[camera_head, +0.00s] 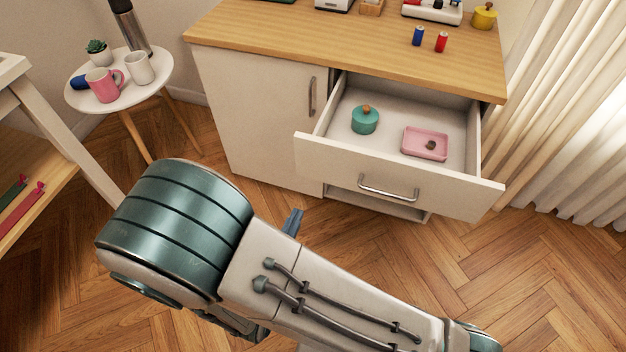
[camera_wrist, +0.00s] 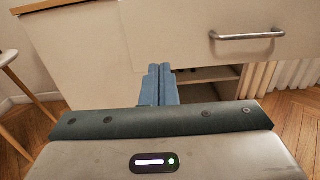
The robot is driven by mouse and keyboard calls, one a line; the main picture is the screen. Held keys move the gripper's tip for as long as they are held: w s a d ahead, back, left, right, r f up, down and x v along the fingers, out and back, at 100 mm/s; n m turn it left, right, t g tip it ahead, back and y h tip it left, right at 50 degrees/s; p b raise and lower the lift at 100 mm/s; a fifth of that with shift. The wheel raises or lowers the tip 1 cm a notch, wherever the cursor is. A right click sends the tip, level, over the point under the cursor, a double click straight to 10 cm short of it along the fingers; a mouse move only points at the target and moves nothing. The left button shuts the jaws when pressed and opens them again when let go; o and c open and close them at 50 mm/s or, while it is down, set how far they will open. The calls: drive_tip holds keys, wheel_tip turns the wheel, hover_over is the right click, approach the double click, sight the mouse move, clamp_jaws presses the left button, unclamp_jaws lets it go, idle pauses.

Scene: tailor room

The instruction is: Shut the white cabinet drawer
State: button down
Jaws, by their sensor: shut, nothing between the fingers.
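The white cabinet (camera_head: 262,120) has a wooden top and a closed door on its left. Its upper right drawer (camera_head: 400,172) is pulled well out, with a metal bar handle (camera_head: 388,190) on its front. In the drawer are a teal lidded pot (camera_head: 365,120) and a pink tray (camera_head: 425,155) holding a small dark object. My gripper (camera_head: 294,222) is mostly hidden behind my arm, low and to the left of the drawer front. In the wrist view its blue fingers (camera_wrist: 159,84) are shut and empty, with the drawer handle (camera_wrist: 247,35) up to the right.
A round white side table (camera_head: 120,98) with mugs, a plant and a flask stands at the left. Below the drawer is an open shelf space (camera_head: 378,203). Curtains (camera_head: 560,120) hang at the right. Wooden floor (camera_head: 540,265) lies clear before the drawer.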

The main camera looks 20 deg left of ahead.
drive_tip(key=b, duration=0.1)
approach(317, 162)
drive_tip(key=w, duration=0.7)
drive_tip(key=shift+d+f, duration=0.1)
drive_tip(key=shift+d, duration=0.2)
